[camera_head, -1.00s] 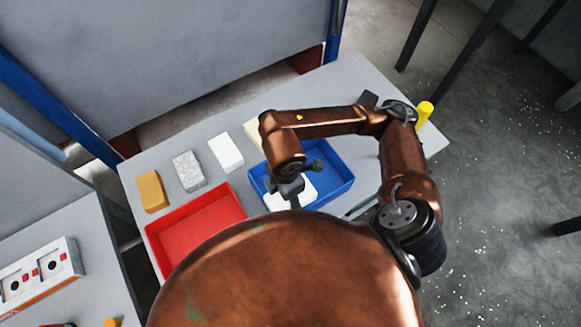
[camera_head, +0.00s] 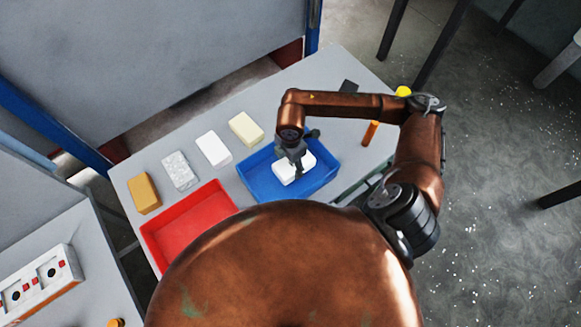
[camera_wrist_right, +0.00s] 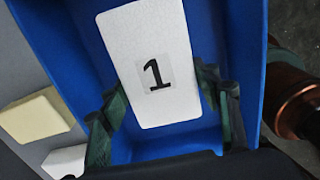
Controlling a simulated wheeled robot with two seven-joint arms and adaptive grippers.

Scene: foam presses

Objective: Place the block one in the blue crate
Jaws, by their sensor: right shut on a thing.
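Block one is a white block (camera_head: 286,175) with a black "1" on its face, which shows in the right wrist view (camera_wrist_right: 150,60). My right gripper (camera_head: 299,167) is shut on it, with its dark green fingers on either side in the right wrist view (camera_wrist_right: 160,85). The block is within the walls of the blue crate (camera_head: 262,188); the crate's blue walls surround it in the wrist view (camera_wrist_right: 246,60). I cannot tell whether the block touches the crate floor. My left gripper is not in view.
A red crate (camera_head: 185,222) sits left of the blue one. Behind them stand an orange block (camera_head: 144,193), a speckled grey block (camera_head: 180,170), a white block (camera_head: 213,148) and a cream block (camera_head: 245,128). An orange cylinder (camera_head: 370,133) stands to the right.

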